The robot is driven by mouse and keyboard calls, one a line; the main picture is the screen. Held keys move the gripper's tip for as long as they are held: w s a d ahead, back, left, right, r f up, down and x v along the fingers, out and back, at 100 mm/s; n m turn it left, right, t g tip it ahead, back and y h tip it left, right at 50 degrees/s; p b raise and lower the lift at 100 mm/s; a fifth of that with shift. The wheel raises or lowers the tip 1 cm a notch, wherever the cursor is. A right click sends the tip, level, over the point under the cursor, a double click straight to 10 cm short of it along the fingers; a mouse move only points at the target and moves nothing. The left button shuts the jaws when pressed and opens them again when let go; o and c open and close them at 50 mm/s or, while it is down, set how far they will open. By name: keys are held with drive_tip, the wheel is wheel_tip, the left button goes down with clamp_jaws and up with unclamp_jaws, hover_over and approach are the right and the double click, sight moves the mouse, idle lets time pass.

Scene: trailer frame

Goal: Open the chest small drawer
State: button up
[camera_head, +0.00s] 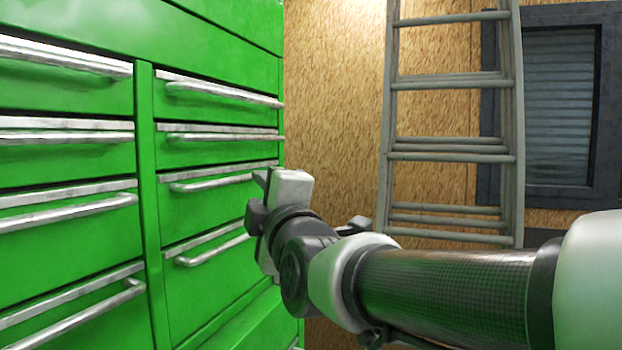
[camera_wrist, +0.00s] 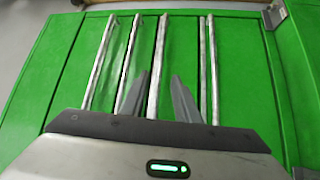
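The green chest (camera_head: 145,200) fills the left of the head view, with two columns of drawers. Its small drawers (camera_head: 205,210) are in the right column; the fronts look flush, so they appear closed. Each has a silver trim edge and a bar handle (camera_head: 212,182). My gripper (camera_head: 257,212) is at the right column's right side, near the third and fourth drawers down. In the wrist view my gripper (camera_wrist: 157,95) has its two grey fingers apart, with a silver bar (camera_wrist: 157,60) running between them. I cannot tell whether the fingers touch it.
A metal ladder (camera_head: 450,155) leans by the wood-panelled wall (camera_head: 335,110) behind the chest. A dark-framed shutter window (camera_head: 560,105) is at the right. My arm crosses the lower right. Open space lies between chest and ladder.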

sight(249, 178)
drive_tip(key=x, duration=0.8)
drive_tip(key=shift+w+a+p, duration=0.1)
drive_tip(key=shift+w+p, duration=0.2)
drive_tip(key=shift+p, duration=0.05)
clamp_jaws()
